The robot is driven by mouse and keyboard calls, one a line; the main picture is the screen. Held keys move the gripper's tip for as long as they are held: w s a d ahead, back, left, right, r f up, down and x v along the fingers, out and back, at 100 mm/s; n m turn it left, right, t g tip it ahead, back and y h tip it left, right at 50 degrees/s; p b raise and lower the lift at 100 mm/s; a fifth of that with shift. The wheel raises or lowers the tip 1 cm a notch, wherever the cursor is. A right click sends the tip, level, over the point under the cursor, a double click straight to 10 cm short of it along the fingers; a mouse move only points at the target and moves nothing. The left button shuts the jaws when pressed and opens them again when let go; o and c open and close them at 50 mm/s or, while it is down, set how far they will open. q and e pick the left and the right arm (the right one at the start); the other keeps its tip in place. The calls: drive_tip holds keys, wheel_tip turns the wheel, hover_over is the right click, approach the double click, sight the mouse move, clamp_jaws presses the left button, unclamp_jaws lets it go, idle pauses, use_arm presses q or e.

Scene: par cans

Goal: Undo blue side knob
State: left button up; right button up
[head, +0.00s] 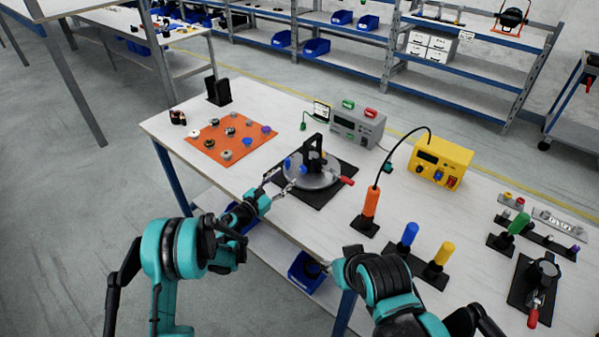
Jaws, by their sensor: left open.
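The par can (318,180) sits as a grey round body with a black yoke on a black base plate, near the front middle of the bench. A blue side knob (289,164) shows at its left side, and more blue shows just right of it, close to the yoke. My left gripper (278,182) is open and empty, at the front left of the can. Its fingers point toward the can and the blue knob, apart from the knob as far as I can see. My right gripper (325,266) is small and partly hidden by its own arm, near the bench's front edge.
An orange mat (213,152) with several knobs lies left. A grey instrument (357,124) and a yellow box (440,158) stand behind. Orange, blue and yellow-handled tools stand right. A red-handled tool (347,181) is beside the can. A blue bin (306,272) is below the front edge.

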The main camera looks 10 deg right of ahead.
sight(302, 170)
use_arm(q)
drive_tip(key=shift+d+f+m+g, duration=0.3)
drive_tip(key=shift+d+f+m, duration=0.35)
drive_tip(key=shift+f, duration=0.3)
drive_tip(key=b+x, duration=0.2)
drive_tip(key=x, duration=0.4)
drive_tip(key=shift+d, duration=0.15)
drive_tip(key=shift+w+d+r, duration=0.15)
drive_tip(key=shift+w+d, duration=0.15)
clamp_jaws()
